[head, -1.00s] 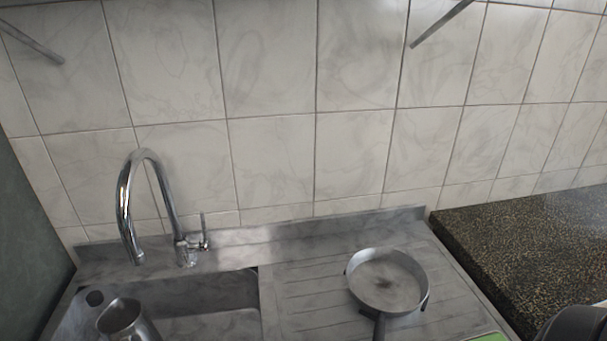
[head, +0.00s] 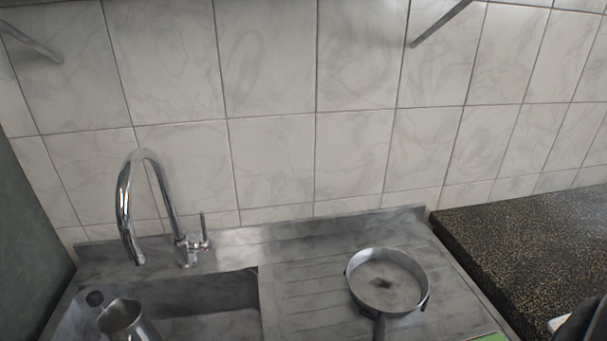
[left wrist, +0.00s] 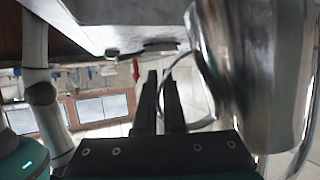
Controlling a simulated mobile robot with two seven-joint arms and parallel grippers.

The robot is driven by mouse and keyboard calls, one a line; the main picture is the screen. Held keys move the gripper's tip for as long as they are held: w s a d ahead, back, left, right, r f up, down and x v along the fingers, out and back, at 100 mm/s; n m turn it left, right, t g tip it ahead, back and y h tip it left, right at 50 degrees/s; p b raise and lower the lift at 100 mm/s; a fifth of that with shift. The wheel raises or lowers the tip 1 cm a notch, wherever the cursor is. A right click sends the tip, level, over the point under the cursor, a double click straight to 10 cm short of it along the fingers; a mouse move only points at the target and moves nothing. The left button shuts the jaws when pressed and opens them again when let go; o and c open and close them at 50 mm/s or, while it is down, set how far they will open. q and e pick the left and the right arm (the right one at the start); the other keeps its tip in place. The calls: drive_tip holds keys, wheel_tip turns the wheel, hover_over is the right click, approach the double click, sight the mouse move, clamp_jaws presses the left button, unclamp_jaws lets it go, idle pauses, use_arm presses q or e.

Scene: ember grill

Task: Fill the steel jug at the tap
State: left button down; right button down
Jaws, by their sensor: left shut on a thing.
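The steel jug (head: 125,322) is in the sink basin at the lower left of the head view, below and a little in front of the tap's spout. Its open mouth faces up and its lower part is cut off by the picture edge. The chrome tap (head: 126,205) has a high curved neck and a side lever (head: 203,232). No water stream shows. In the left wrist view my left gripper (left wrist: 161,80) is shut on the thin handle of the jug, whose shiny body (left wrist: 262,75) fills the right side. My right gripper is not in view.
A frying pan (head: 385,283) stands on the ribbed drainer (head: 300,290) right of the basin. A green item (head: 492,338) shows at the bottom edge. A dark speckled worktop (head: 530,235) lies at the right, with an unclear dark shape at its lower corner. A tiled wall (head: 270,150) stands behind.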

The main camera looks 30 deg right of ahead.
use_arm(q)
wheel_tip(320, 180, up, 6)
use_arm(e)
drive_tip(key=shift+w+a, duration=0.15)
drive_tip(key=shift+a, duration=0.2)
use_arm(q)
drive_tip(key=shift+s, duration=0.1)
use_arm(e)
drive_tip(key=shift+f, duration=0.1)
